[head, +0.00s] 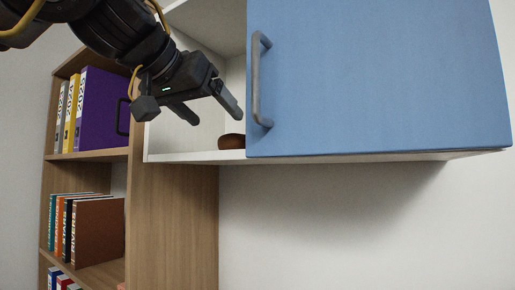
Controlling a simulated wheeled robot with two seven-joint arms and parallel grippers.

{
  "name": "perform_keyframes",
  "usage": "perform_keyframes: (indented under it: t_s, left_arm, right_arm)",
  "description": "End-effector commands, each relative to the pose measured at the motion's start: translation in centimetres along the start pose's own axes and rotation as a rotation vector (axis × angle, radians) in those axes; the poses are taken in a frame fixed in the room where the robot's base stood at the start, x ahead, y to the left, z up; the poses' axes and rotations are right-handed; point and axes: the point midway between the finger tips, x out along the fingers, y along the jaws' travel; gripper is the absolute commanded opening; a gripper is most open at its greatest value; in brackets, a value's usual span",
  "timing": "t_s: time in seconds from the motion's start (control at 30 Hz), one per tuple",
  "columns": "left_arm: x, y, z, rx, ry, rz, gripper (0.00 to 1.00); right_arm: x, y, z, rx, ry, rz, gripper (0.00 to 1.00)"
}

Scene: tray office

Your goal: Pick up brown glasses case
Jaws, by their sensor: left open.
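A brown glasses case (231,141) lies on the floor of the white wall cabinet, near its front edge. Its right part is hidden behind the blue door. My left gripper (217,119) comes in from the upper left and is open and empty. Its fingers point down and to the right, in front of the cabinet opening, above and to the left of the case and apart from it. My right gripper is not in view.
The blue door (375,75) with a grey handle (257,80) covers the cabinet's right part; the left part is open. A wooden shelf (170,215) with binders, including a purple one (102,108), and several books stands at the left. The wall below the cabinet is clear.

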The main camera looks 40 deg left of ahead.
Motion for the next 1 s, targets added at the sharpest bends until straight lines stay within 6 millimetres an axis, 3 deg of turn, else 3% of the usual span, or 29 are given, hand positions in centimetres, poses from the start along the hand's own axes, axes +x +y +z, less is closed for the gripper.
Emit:
perform_keyframes:
  t_s: [0.1, 0.23, 0.43, 0.63, 0.77, 1.0]
  left_arm:
    - [0.4, 0.0, 0.2, -0.001, -0.001, -0.001, 0.79]
    - [2.4, 0.0, 0.5, -0.001, -0.004, 0.0, 0.79]
    - [5.0, 0.0, 0.1, 0.0, -0.003, -0.002, 0.79]
    - [5.7, 0.1, 0.0, 0.001, -0.001, 0.0, 0.79]
    - [6.7, 0.1, 0.2, 0.002, -0.004, -0.001, 0.79]
    - [10.1, 0.1, 0.4, 0.002, -0.004, 0.0, 0.79]
  right_arm:
    - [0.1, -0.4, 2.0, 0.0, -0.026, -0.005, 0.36]
    - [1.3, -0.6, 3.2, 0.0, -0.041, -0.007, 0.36]
    - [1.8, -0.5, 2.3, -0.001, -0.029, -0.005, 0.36]
    - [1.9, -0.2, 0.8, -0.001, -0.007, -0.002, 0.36]
    - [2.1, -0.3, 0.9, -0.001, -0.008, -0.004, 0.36]
    - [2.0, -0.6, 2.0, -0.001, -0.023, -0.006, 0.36]
